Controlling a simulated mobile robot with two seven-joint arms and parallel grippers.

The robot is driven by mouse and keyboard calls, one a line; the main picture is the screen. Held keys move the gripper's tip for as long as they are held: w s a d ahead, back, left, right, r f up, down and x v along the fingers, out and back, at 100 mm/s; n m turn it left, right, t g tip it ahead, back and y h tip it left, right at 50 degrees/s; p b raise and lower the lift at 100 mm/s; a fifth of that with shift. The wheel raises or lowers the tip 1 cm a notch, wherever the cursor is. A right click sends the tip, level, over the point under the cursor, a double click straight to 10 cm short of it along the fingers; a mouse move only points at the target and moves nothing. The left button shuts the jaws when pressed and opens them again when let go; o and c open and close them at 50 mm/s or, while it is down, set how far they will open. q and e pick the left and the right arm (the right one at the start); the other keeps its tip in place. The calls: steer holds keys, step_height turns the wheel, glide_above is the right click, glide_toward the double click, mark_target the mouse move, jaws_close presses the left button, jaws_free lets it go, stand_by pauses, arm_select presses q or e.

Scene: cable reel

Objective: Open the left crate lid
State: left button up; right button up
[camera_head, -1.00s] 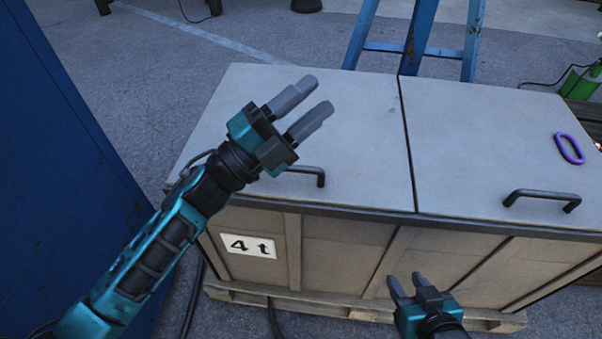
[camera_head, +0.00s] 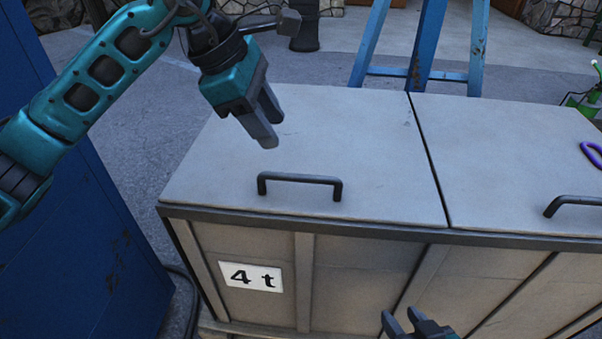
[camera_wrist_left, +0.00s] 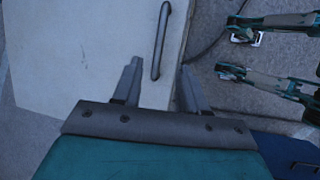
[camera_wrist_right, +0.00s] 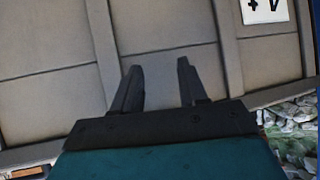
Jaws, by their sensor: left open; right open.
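The left crate lid (camera_head: 235,165) is pale grey and lies flat and closed on the crate (camera_head: 345,265). Its dark bar handle (camera_head: 300,179) stands near the lid's front edge, and also shows in the left wrist view (camera_wrist_left: 161,40). My left gripper (camera_head: 272,126) points down above the lid, behind and left of the handle. It is open and empty, and in the left wrist view the handle lies ahead, between and beyond its fingertips (camera_wrist_left: 160,75). My right gripper (camera_head: 402,322) is open and empty, low before the crate's front; its fingers (camera_wrist_right: 160,70) face the front panels.
The right lid (camera_head: 500,160) is closed, with its own handle (camera_head: 575,203) and a purple ring (camera_head: 592,153) on it. A blue cabinet (camera_head: 95,240) stands close on the left. Blue ladder legs (camera_head: 420,50) stand behind the crate.

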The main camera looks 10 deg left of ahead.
mark_target(305, 176)
arm_select(q)
steer(key=b+x, duration=0.2)
steer(key=x, duration=1)
steer(key=shift+d+b, duration=0.1)
steer(key=shift+b, duration=0.2)
steer(key=shift+c, duration=0.4)
jaws_close()
